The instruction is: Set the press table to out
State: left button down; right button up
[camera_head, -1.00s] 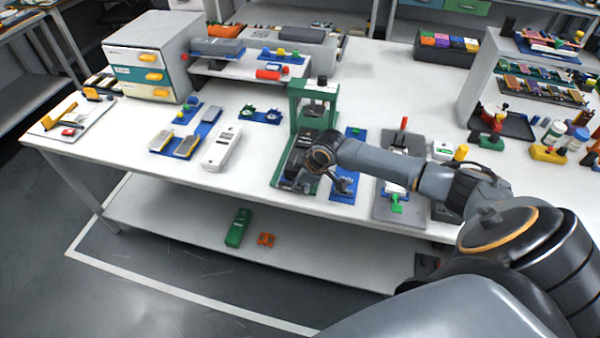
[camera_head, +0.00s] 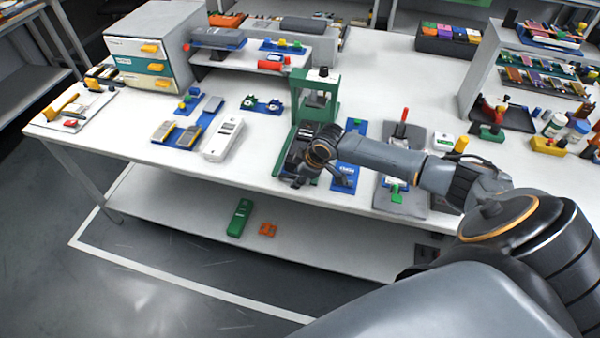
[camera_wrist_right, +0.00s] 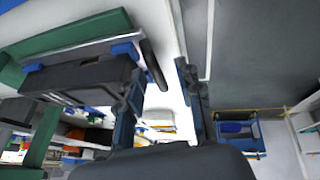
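The green press (camera_head: 331,88) stands on the white bench, its frame upright with a dark knob on top. Its dark press table (camera_head: 297,152) sits low in the green base, partly hidden by my right wrist. The press also shows in the right wrist view as green bars with a dark block (camera_wrist_right: 75,78) at left. I see no clear contact. My left gripper is not in view.
A blue tray (camera_head: 346,180) with small parts lies right of the press, then a grey plate with a red-handled device (camera_head: 402,130). A white device (camera_head: 223,139) lies to the left. The bench's front edge is close below the gripper.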

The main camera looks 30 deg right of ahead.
jog(key=v, duration=1.2)
